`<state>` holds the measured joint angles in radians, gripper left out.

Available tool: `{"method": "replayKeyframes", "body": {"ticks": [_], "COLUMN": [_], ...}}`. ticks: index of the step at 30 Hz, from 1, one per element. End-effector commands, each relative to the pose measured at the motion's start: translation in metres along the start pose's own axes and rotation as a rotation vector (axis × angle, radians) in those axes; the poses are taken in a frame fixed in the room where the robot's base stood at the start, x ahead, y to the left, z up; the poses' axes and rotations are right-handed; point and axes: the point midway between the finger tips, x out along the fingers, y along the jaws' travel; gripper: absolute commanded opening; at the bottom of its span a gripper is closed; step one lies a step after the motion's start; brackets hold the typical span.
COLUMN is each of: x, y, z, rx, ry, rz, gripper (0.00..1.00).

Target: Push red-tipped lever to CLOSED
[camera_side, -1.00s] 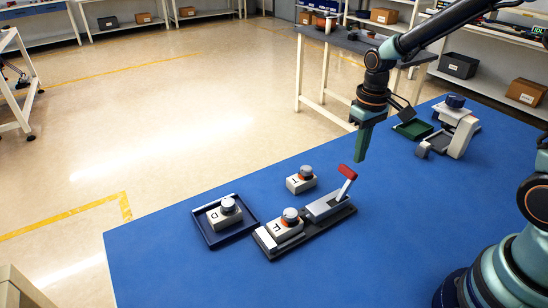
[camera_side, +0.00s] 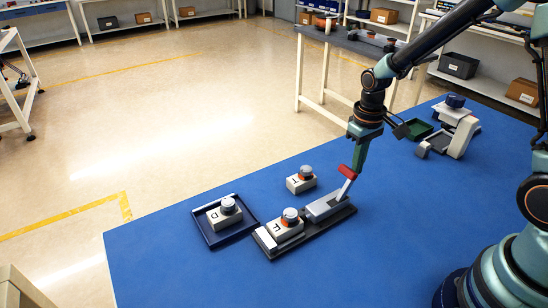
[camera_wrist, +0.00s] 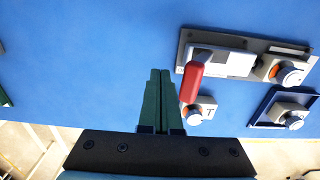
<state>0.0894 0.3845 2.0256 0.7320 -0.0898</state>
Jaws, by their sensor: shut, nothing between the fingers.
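The red-tipped lever (camera_side: 347,172) rises tilted from a grey block on a dark base plate (camera_side: 322,220). In the wrist view its red tip (camera_wrist: 193,82) is just right of my gripper's fingers. My gripper (camera_side: 356,170) is shut and empty, its green fingertips pointing down right beside the red tip in the side view. In the wrist view my gripper (camera_wrist: 160,75) shows both fingers together. I cannot tell whether the fingers touch the lever. A block marked F (camera_side: 285,230) with an orange and grey knob sits at the plate's other end.
A block marked T (camera_side: 301,184) stands behind the plate. A block marked D (camera_side: 226,217) sits in a dark blue tray (camera_side: 248,229) on the left. A green tray (camera_side: 418,129) and a white fixture (camera_side: 461,135) stand at the back right. The front blue tabletop is clear.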

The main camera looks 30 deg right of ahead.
Motion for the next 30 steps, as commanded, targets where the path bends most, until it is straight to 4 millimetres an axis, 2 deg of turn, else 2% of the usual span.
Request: {"method": "replayKeyframes", "body": {"ticks": [10, 30], "x": [0.0, 0.0], "y": [-0.002, -0.027], "z": [0.0, 0.0], "rx": [-0.001, -0.002], "ry": [0.0, -0.001], "rz": [0.0, 0.0], "gripper": [0.0, 0.0]}}
